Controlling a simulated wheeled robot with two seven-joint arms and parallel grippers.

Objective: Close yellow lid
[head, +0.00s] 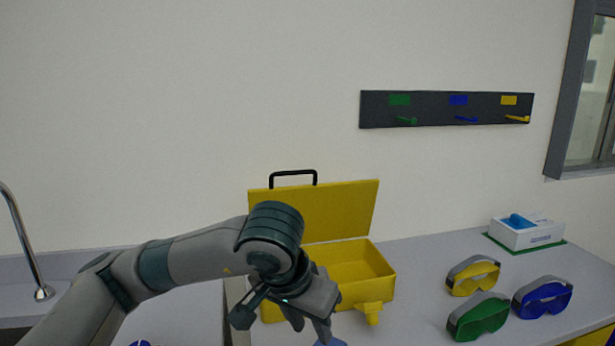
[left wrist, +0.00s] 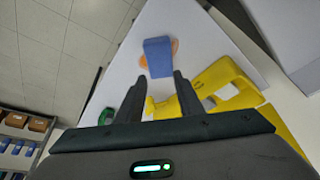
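The yellow box (head: 366,268) stands on the counter against the wall. Its yellow lid (head: 345,212) is raised upright at the back, with a black handle (head: 293,174) on its top edge. A yellow latch (head: 370,313) sticks out at the front. My left gripper (head: 312,332) is in front of the box, pointing down, and my arm hides the box's left part. In the left wrist view the gripper's two fingers (left wrist: 158,92) are apart with nothing between them, and part of the yellow box (left wrist: 225,84) shows at the right. My right gripper is not in view.
Yellow goggles (head: 473,276), green goggles (head: 478,317) and blue goggles (head: 542,298) lie right of the box. A white carton (head: 527,233) stands at the back right. A rack (head: 446,110) with colored hooks hangs above. A blue object (left wrist: 158,56) lies beyond the fingers.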

